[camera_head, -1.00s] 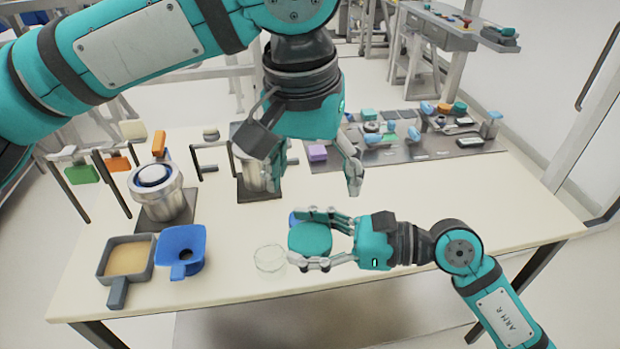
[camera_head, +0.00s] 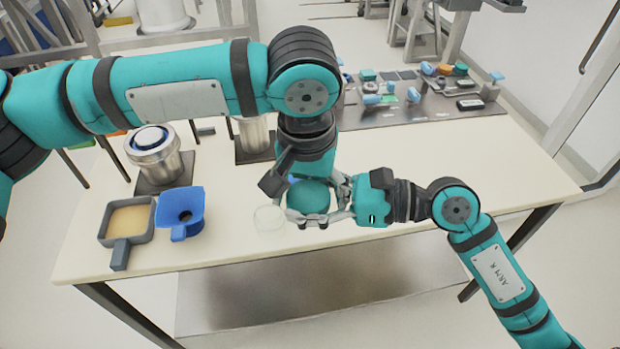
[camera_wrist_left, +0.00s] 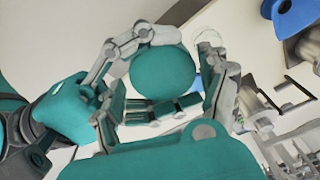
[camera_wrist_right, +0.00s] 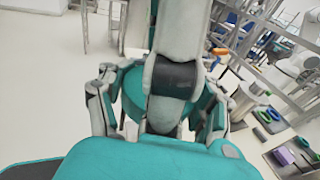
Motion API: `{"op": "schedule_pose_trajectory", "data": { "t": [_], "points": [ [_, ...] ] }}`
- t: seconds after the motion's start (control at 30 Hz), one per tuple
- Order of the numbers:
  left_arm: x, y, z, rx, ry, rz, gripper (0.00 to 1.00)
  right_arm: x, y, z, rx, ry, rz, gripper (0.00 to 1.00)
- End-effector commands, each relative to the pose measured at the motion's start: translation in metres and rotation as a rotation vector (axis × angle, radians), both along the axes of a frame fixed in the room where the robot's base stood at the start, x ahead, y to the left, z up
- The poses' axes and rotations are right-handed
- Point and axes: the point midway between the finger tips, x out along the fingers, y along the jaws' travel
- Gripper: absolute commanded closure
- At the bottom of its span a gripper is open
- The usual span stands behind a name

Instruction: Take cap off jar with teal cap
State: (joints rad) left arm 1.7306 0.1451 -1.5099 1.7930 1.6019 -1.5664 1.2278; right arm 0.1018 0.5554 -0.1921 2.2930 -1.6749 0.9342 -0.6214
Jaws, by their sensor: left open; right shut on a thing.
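The jar's round teal cap (camera_head: 308,197) faces up near the table's front edge; it also shows in the left wrist view (camera_wrist_left: 163,72) and partly in the right wrist view (camera_wrist_right: 131,92). The jar body is mostly hidden below it. My right gripper (camera_head: 318,203) comes in from the right and is shut on the jar, with fingers on either side. My left gripper (camera_wrist_left: 165,75) is open and points down from above, its fingers around the cap's sides with gaps visible. In the right wrist view a left finger crosses in front of the cap.
A clear glass dish (camera_head: 269,219) stands close left of the jar. Further left are a blue funnel-like holder (camera_head: 183,213), a grey square pan (camera_head: 127,222) and a metal canister (camera_head: 155,160). A grey tray (camera_head: 425,108) with several small items lies at the back right.

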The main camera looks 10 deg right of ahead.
Motion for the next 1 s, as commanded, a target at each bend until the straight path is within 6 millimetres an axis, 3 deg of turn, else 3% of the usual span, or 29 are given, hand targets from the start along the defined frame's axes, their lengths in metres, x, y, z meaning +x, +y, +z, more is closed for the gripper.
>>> {"op": "schedule_pose_trajectory", "data": {
  "t": [0.23, 0.57, 0.6, 0.87, 1.0],
  "points": [
    [0.0000, -0.0002, -0.0010, 0.000, 0.000, -0.001, 0.22, 0.0000, 0.0000, 0.0000, 0.000, 0.000, 0.000, 0.78],
    [-0.0007, -0.0010, -0.0007, -0.002, 0.001, -0.002, 0.64, -0.0001, 0.0003, 0.0003, 0.001, 0.000, 0.001, 0.78],
    [-0.0009, -0.0012, -0.0007, -0.003, 0.001, -0.004, 0.67, -0.0002, 0.0003, 0.0003, 0.001, 0.000, 0.001, 0.37],
    [-0.0006, -0.0009, -0.0007, -0.002, 0.001, -0.002, 0.67, -0.0001, 0.0003, 0.0003, 0.001, 0.000, 0.000, 0.03],
    [-0.0003, -0.0005, -0.0007, -0.002, 0.001, -0.001, 0.67, -0.0001, 0.0001, 0.0001, 0.001, 0.000, 0.000, 0.03]
  ]
}}
